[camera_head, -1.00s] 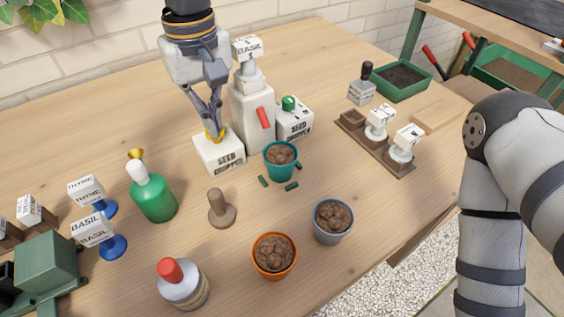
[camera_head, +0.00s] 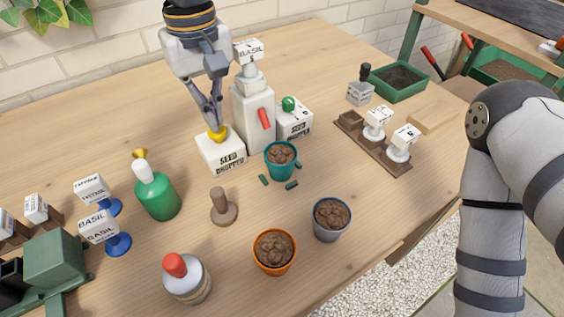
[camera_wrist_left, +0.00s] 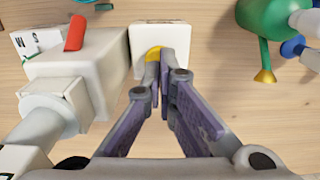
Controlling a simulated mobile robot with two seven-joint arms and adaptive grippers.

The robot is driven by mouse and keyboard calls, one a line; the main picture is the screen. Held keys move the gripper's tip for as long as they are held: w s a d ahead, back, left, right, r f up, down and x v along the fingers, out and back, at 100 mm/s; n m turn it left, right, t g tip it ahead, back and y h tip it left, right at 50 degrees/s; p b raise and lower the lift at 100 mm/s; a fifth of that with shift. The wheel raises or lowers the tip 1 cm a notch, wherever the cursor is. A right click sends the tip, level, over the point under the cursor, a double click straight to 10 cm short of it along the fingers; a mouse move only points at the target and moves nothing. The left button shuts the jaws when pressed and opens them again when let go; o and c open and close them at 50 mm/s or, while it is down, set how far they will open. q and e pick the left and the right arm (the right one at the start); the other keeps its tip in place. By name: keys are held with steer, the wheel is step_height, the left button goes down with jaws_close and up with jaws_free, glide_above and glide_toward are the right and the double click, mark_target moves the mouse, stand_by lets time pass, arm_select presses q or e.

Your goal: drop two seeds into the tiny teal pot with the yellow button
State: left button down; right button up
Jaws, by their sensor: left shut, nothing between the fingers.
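The teal pot (camera_head: 281,172) holds brown soil and stands right of the seed dropper with the yellow button (camera_head: 217,133). Several small dark green seeds or pellets (camera_head: 292,185) lie on the table by the pot. The white seed dropper box (camera_head: 222,160) stands beside the tall white dispenser. My left gripper (camera_head: 216,126) is shut with its fingertips at the yellow button on top of the box. The left wrist view shows the fingertips (camera_wrist_left: 164,62) over the yellow button (camera_wrist_left: 153,53), partly hiding it. My right gripper is out of view; only my right arm shows.
A tall white dispenser (camera_head: 255,118) with a red lever and a second seed dropper (camera_head: 294,124) with a green button stand close to the left gripper. A grey pot (camera_head: 331,234), an orange pot (camera_head: 257,259), a wooden tamper (camera_head: 222,214) and a green bottle (camera_head: 160,200) stand nearer the front.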

arm_select(q)
steer(key=shift+r, duration=0.3)
steer(key=shift+f, duration=0.2)
steer(key=shift+f, duration=1.55)
steer(key=shift+r, duration=1.75)
steer(key=shift+f, duration=0.1)
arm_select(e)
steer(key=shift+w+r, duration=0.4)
arm_select(q)
steer(key=shift+r+p, duration=0.6)
steer(key=shift+r, duration=1.9)
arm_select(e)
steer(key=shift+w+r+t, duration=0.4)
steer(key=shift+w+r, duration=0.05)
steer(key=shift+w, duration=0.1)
